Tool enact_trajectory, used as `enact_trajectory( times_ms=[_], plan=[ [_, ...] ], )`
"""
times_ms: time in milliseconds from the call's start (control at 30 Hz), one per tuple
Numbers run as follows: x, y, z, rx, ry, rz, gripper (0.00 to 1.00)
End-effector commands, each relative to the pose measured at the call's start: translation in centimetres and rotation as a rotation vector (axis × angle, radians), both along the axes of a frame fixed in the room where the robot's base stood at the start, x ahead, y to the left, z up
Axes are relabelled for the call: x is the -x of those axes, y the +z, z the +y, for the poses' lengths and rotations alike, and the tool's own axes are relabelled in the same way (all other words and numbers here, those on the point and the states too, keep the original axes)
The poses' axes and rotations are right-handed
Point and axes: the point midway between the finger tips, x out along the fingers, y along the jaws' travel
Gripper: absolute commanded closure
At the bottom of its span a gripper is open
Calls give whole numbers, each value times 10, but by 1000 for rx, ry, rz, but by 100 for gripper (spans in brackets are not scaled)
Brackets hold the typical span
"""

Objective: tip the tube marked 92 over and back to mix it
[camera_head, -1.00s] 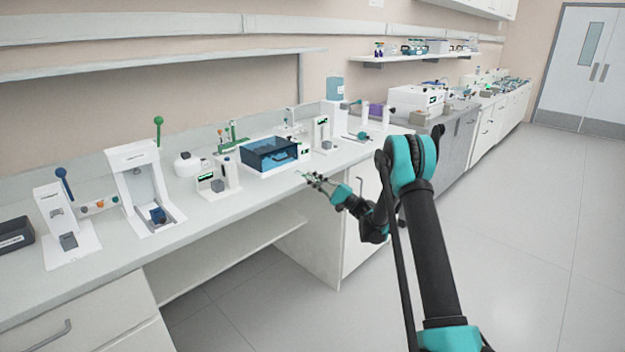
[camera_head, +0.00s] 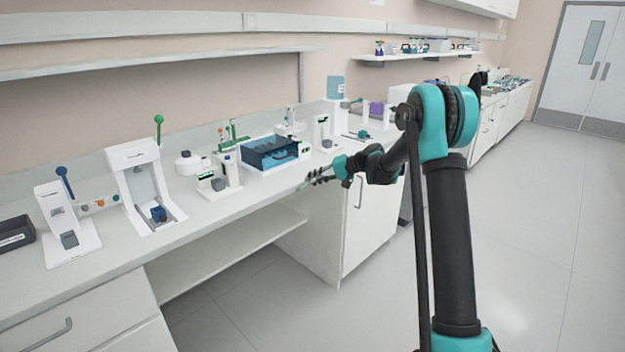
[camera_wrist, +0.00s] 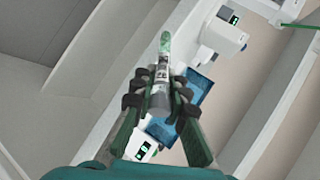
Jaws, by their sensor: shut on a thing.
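My gripper (camera_head: 318,180) is out over the front edge of the bench in the head view. In the wrist view my gripper (camera_wrist: 160,92) is shut on a slim tube (camera_wrist: 162,73). The tube has a pale label with dark marks too small to read for certain, a grey end between the fingers and a greenish end (camera_wrist: 165,42) pointing away from my wrist. In the head view the tube is a small pale green sliver by the fingertips, and its exact tilt is hard to tell.
The white bench (camera_head: 214,213) runs along the wall. The floor in front is clear.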

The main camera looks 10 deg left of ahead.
Motion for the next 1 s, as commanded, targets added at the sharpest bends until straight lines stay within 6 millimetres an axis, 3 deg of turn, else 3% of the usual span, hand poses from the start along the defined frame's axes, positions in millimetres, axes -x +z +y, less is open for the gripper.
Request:
enact_trajectory(
  times_ms=[500,1000],
  plan=[
    [0,-3,-1,547,5,-180,100],
    [-2,-5,-6,978,2,-318,100]
  ],
)
